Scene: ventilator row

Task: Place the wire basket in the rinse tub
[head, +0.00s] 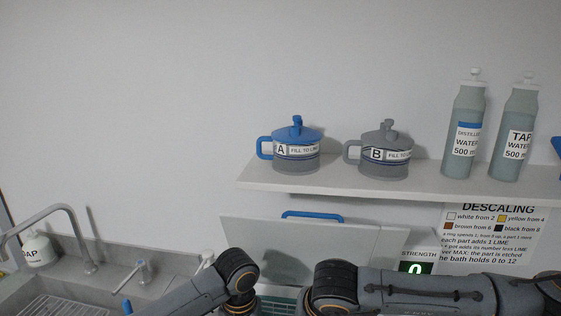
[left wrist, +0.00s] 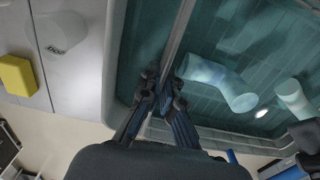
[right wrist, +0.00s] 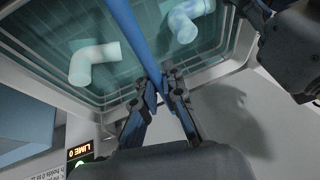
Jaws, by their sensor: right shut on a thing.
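The wire basket (right wrist: 38,45) shows as a thin grid in the teal bath, in both wrist views. White elbow pipes (right wrist: 95,64) lie in it. My right gripper (right wrist: 163,80) is shut on the blue bar-shaped handle (right wrist: 125,22) above the grid. My left gripper (left wrist: 160,82) is over the bath's edge, beside a thin grey bar (left wrist: 180,38); its fingertips are close together, and I cannot tell whether they grip anything. In the head view my arms hide the bath, and both gripper tips are out of sight. A grey sink (head: 112,277) with a tap is at the left; I cannot tell whether it is the rinse tub.
A grey panel with a blue handle (head: 312,215) stands behind my arms. A shelf (head: 330,184) above holds a blue pot, a grey pot and two bottles. A strength display (head: 416,268) reads 0. A yellow block (left wrist: 16,75) lies left of the bath.

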